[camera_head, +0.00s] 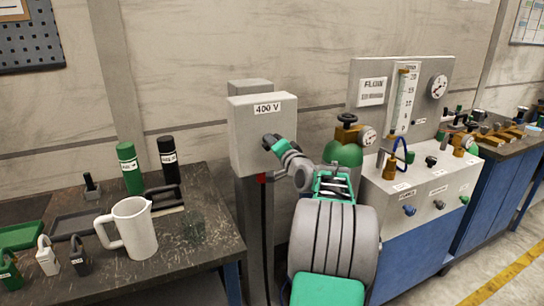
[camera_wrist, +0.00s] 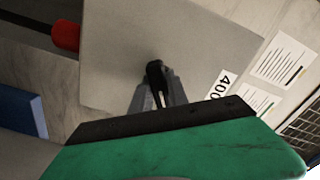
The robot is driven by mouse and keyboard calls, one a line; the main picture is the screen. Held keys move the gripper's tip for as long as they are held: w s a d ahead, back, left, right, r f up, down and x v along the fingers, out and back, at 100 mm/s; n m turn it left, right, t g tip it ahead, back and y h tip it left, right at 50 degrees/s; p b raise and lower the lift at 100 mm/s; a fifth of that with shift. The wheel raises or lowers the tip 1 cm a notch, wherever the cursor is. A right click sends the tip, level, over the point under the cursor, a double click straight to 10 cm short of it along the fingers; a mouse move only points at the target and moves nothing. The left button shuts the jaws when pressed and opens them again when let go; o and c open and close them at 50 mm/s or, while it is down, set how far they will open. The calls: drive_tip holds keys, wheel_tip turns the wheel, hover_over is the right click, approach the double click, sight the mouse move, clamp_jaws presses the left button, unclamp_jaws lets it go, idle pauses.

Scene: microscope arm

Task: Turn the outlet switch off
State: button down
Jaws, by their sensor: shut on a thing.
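The outlet is a grey box (camera_head: 262,138) labelled 400 V, mounted on a grey post. A dark switch handle (camera_head: 269,141) sits on its front face. It also shows in the wrist view as a black knob (camera_wrist: 154,72) against the box face (camera_wrist: 115,60). My gripper (camera_head: 273,145) reaches the box front from the right. In the wrist view my gripper (camera_wrist: 156,92) has its fingers closed around the black switch. The fingers partly cover the switch, so its exact angle is hard to read.
A dark table (camera_head: 190,250) at the left holds a white pitcher (camera_head: 134,228), a green bottle (camera_head: 130,168), a black bottle (camera_head: 169,160) and padlocks. A green gas cylinder (camera_head: 343,152) and a flow panel (camera_head: 425,190) stand to the right. A red plug (camera_wrist: 66,36) is under the box.

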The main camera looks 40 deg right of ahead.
drive_tip(key=n+b, duration=0.4)
drive_tip(key=b, duration=0.1)
drive_tip(key=n+b, duration=0.2)
drive_tip(key=b, duration=0.1)
drive_tip(key=shift+f, duration=0.35)
drive_tip(key=n+b, duration=0.3)
drive_tip(key=shift+r+b, duration=0.1)
drive_tip(key=shift+b, duration=0.2)
drive_tip(key=shift+r+n+b, duration=0.15)
drive_tip(key=shift+n+b, duration=0.6)
drive_tip(key=shift+n, duration=0.35)
drive_tip(key=shift+r, duration=0.1)
drive_tip(key=c, duration=1.3)
unclamp_jaws()
drive_tip(key=v, duration=0.7)
drive_tip(key=shift+s+a, duration=0.2)
drive_tip(key=shift+s, duration=0.2)
